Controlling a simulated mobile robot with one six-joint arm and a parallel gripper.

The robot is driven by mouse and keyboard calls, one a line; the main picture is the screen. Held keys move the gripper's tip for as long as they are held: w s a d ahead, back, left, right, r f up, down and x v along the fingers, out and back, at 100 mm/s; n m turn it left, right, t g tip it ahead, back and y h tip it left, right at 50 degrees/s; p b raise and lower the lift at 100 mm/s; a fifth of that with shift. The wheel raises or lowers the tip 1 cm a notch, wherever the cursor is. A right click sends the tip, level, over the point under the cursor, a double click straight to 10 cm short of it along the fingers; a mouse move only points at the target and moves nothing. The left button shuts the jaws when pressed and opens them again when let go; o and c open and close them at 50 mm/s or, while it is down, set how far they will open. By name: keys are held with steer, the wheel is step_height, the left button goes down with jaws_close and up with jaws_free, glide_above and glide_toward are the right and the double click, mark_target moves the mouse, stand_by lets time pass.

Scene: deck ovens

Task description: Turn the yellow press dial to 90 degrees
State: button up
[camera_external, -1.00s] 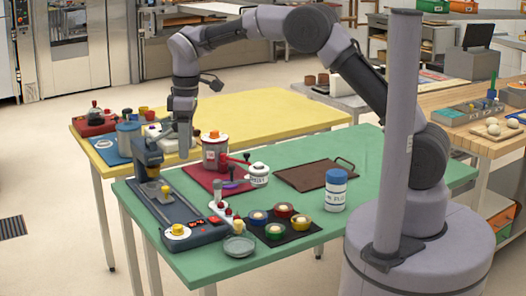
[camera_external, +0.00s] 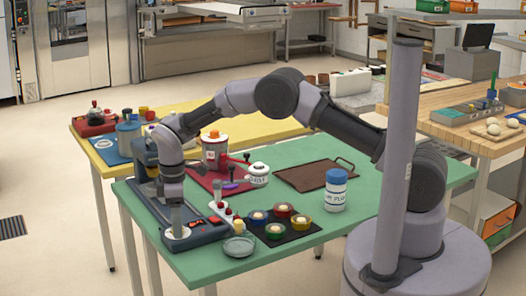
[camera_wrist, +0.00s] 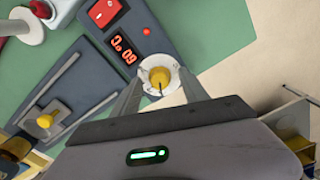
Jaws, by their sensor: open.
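The yellow press dial (camera_wrist: 159,76) sits on a round white plate (camera_wrist: 171,65) at one end of the dark press base (camera_wrist: 150,42). A thin dark mark shows on the dial's lower side in the wrist view. My gripper (camera_wrist: 160,81) is open, pointing down, with one finger on each side of the dial; I cannot tell whether they touch it. In the external view my gripper (camera_external: 177,224) is over the near end of the press base (camera_external: 207,231) and hides the dial. A lit red display (camera_wrist: 124,48) is beside the dial; its digits are hard to read.
A red switch (camera_wrist: 104,13) is on the press base. A sliding yellow knob (camera_wrist: 45,121) is farther along it. A dish (camera_external: 240,246), a black mat with several round cups (camera_external: 283,229) and a blue-lidded jar (camera_external: 336,190) stand to the right on the green table (camera_external: 300,150).

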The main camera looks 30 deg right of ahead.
steer(key=shift+c, duration=0.4)
jaws_close()
steer(key=shift+m, duration=0.3)
steer(key=m+p, duration=0.1)
steer(key=m, duration=0.9)
steer(key=shift+m, duration=0.4)
steer(key=m, duration=0.6)
steer(key=m+b, duration=0.1)
steer(key=m, duration=0.4)
steer(key=shift+m, duration=0.4)
